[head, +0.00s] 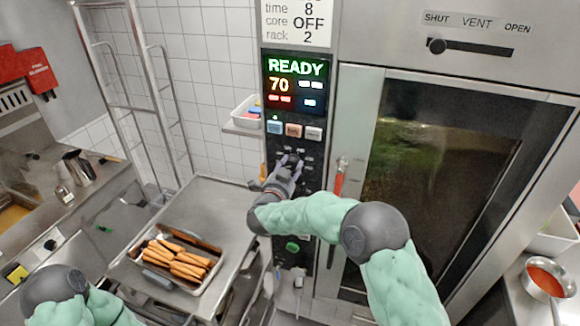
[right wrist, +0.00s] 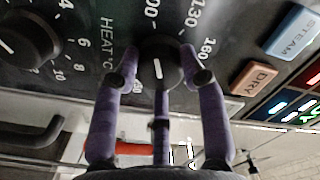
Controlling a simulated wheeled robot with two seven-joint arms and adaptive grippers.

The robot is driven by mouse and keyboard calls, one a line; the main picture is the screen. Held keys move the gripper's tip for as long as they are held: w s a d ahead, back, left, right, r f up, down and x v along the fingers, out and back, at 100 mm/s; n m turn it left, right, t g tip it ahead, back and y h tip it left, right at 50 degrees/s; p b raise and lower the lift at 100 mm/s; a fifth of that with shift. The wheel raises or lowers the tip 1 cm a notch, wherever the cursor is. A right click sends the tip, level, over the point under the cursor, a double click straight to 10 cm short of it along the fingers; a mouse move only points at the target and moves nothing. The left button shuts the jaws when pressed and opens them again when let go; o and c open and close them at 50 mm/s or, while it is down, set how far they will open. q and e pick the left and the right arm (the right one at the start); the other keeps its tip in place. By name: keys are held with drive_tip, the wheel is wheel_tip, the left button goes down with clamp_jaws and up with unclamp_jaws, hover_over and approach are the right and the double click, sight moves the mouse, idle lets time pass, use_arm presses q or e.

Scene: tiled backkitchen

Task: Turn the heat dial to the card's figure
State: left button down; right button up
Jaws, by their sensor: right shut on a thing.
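The heat dial (right wrist: 160,58) is a black round knob with a white line, beside the label "HEAT °C" in the right wrist view. Printed figures ring it, partly hidden by my fingers. My right gripper (right wrist: 159,72) is shut on the dial, with purple fingers on both sides of it. In the head view my right gripper (head: 288,172) covers the dial on the black control panel (head: 316,200). The white card (head: 296,22) above reads time 8, core OFF, rack 2; its top is cut off. The display (head: 293,80) shows READY and 70. My left gripper is out of view.
Blue, brown and white buttons (head: 293,131) sit above the dial. Another dial (right wrist: 20,45) is beside it. The oven door handle (head: 340,178) is close right of my right gripper. A tray of carrots (head: 140,262) stands on a steel trolley (head: 205,195) at left.

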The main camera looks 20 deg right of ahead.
drive_tip(key=shift+d+r, duration=0.15)
drive_tip(key=o, duration=1.1)
drive_tip(key=shift+o, duration=0.2)
drive_tip(key=shift+d, duration=0.1)
drive_tip(key=shift+s+a, duration=0.15)
drive_tip(key=shift+a, duration=0.15)
drive_tip(key=v, duration=1.1)
drive_tip(key=shift+s, duration=0.2)
